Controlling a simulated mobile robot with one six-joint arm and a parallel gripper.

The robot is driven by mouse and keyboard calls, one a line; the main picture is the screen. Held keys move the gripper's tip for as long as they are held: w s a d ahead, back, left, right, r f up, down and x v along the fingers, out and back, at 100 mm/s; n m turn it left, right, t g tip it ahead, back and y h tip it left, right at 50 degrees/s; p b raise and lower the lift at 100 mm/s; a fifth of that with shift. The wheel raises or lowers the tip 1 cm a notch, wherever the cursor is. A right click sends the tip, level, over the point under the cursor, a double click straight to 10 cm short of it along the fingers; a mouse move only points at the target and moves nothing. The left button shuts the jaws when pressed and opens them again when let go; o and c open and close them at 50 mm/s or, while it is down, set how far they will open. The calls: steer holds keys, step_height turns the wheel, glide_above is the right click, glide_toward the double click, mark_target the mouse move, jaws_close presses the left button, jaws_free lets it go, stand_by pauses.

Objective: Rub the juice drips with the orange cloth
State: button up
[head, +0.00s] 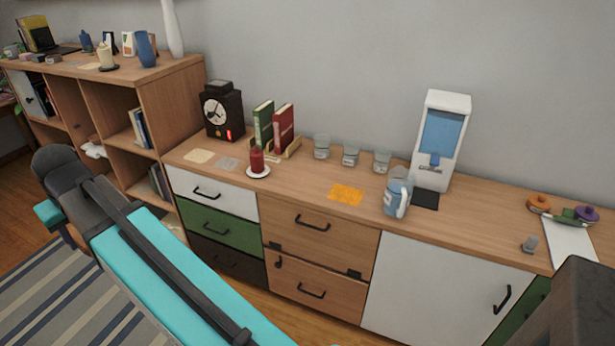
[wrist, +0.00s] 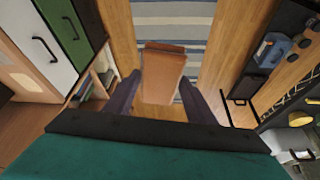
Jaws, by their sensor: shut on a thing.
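My gripper (wrist: 163,90) is shut on a brownish-orange folded piece (wrist: 163,73), which looks like the orange cloth, in the wrist view. It is held above the floor, away from the sideboard. In the head view my arm reaches to the left and largely hides the gripper. A flat bright orange patch (head: 345,194) with uneven edges, which looks like the juice drips, lies on the sideboard top (head: 300,200). A beige patch (head: 199,156) and a grey patch (head: 228,164) lie further left on the same top.
A blue-white jug (head: 398,194) stands just right of the orange patch, before a white dispenser (head: 441,140). Glass cups (head: 350,156) stand behind it. A red candle (head: 257,163), books (head: 283,128) and a black clock (head: 222,112) stand left. Open floor and a striped rug (wrist: 180,30) lie below the gripper.

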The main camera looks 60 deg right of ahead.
steer(key=shift+d, duration=0.1)
steer(key=s+d+f+m+g+h+p, duration=0.1)
steer(key=s+d+m, duration=0.25)
steer(key=d, duration=0.95)
steer(key=s+d+f+m+g+h+p, duration=0.15)
steer(key=d+m, duration=0.35)
steer(key=d, duration=0.8)
steer(key=s+d+f+m+h+p, duration=0.15)
steer(key=s+d+m, duration=0.25)
steer(key=d, duration=0.8)
steer(key=s+d+f+m+g+p, duration=0.1)
steer(key=s+d+m, duration=0.5)
steer(key=s+d, duration=0.7)
steer(key=s+d+f+m+g+p, duration=0.1)
steer(key=s+d+f+m+g, duration=0.2)
steer(key=s+d, duration=1)
steer(key=s+m, duration=0.2)
steer(key=m, duration=0.1)
steer(key=shift+s+d+f+p, duration=0.15)
steer(key=shift+s+f+p, duration=0.05)
steer(key=shift+f+p, duration=0.2)
steer(key=shift+f, duration=0.1)
